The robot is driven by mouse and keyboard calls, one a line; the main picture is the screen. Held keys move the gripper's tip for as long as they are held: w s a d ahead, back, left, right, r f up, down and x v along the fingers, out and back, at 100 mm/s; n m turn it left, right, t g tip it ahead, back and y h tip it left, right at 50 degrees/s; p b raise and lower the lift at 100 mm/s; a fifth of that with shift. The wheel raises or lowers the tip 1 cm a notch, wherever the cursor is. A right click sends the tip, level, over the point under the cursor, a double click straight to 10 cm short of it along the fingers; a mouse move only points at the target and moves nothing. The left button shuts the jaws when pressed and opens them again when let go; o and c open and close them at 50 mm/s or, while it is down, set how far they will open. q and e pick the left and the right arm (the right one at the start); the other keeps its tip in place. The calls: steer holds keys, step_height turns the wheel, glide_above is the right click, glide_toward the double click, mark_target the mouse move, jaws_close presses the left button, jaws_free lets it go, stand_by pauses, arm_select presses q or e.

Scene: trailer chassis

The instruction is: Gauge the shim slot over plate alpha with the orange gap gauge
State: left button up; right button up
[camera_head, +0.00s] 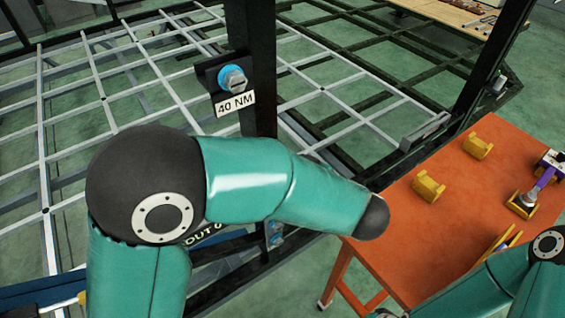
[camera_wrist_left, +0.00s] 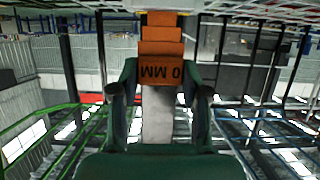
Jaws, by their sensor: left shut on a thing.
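In the left wrist view, my left gripper (camera_wrist_left: 160,92) is shut on the orange gap gauge (camera_wrist_left: 161,48). The gauge has a stepped orange head with an upside-down marking that reads "0 MM" in part, and a pale grey handle between the fingers. The head sticks out past the fingertips towards the top of the picture. In the head view my left arm crosses the middle, and its gripper and the gauge are hidden. I cannot make out the shim slot or plate alpha. My right arm shows at the lower right, with its gripper out of view.
A black post (camera_head: 252,65) carries a blue-collared bolt (camera_head: 232,78) and a "40 NM" label (camera_head: 235,104). A partly covered label and bolts sit lower down. The orange table (camera_head: 399,237) at right holds yellow cradles (camera_head: 429,186) and a purple-handled tool (camera_head: 544,178). Grey chassis lattice fills the back.

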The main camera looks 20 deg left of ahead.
arm_select(q)
steer(key=shift+f+b, duration=0.35)
steer(key=shift+f, duration=1.05)
stand_by(1.1)
step_height(320, 180, up, 8)
steer(key=p, duration=0.8)
steer(key=shift+p, duration=0.3)
